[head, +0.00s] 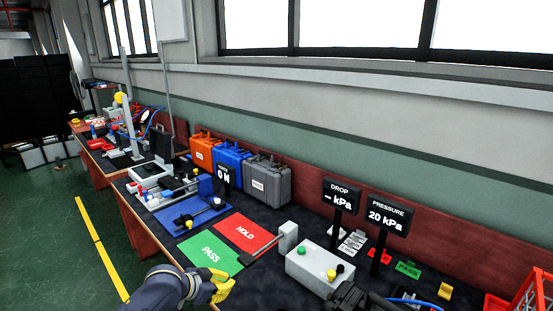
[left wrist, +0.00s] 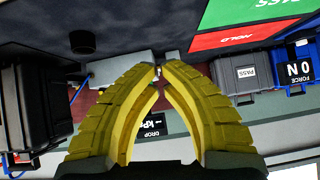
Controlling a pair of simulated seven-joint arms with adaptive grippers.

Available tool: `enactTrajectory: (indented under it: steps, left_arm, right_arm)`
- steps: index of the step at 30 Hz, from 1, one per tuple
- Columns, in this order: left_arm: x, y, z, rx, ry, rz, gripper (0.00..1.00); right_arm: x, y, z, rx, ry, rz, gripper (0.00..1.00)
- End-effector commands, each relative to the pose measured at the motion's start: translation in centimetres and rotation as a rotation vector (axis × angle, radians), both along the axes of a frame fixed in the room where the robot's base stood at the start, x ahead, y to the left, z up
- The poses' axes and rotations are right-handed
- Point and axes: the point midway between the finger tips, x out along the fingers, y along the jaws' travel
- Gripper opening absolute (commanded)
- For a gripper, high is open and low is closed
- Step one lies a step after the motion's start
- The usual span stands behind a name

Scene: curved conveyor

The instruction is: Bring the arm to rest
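My left gripper (head: 222,285) has yellow fingers and hangs at the front edge of the bench, in front of the green PASS mat (head: 212,254). In the left wrist view its two curved fingers (left wrist: 161,68) come together at the tips, with nothing visible held between them. My left arm (head: 162,288) comes in from the bottom of the head view.
Behind the gripper lie the red HOLD mat (head: 247,232) and a grey control box (head: 313,268) with buttons. Orange (head: 204,150), blue (head: 231,160) and grey (head: 267,180) cases stand along the wall. DROP (head: 341,196) and PRESSURE (head: 389,215) displays stand right. Green floor is open at left.

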Motion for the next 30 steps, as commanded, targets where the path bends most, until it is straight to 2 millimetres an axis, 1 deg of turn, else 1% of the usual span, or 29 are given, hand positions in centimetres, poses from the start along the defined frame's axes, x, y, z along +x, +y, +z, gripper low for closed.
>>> enactTrajectory:
  steps: [1,4,8,9,11,16,21,24,30]
  left_arm:
    - [-1.7,-0.7,-1.4,0.02,-0.005,-0.003,0.0]
    - [-4.5,-1.2,-3.4,0.076,-0.029,0.004,0.0]
    - [-8.1,-1.0,-5.5,0.155,-0.055,0.034,0.0]
    - [-9.2,-0.7,-6.1,0.181,-0.059,0.046,0.0]
    - [-11.0,-0.3,-6.8,0.219,-0.065,0.068,0.0]
    - [-16.3,2.0,-8.3,0.342,-0.066,0.148,0.0]
    - [-21.8,5.5,-8.9,0.479,-0.039,0.243,0.0]
    - [-24.3,7.2,-8.9,0.543,-0.022,0.286,0.0]
    - [-28.1,9.9,-8.6,0.641,0.015,0.347,0.0]
  right_arm:
    - [0.0,0.0,0.0,0.0,0.0,0.0,0.44]
    - [0.0,0.0,0.0,0.0,0.0,0.0,0.44]
    - [0.0,0.0,0.0,0.0,0.0,0.0,0.44]
    - [0.0,0.0,0.0,0.0,0.0,0.0,0.44]
    - [0.0,0.0,0.0,0.0,0.0,0.0,0.44]
    - [0.0,0.0,0.0,0.0,0.0,0.0,0.44]
    - [0.0,0.0,0.0,0.0,0.0,0.0,0.44]
    - [0.0,0.0,0.0,0.0,0.0,0.0,0.44]
    - [0.0,0.0,0.0,0.0,0.0,0.0,0.44]
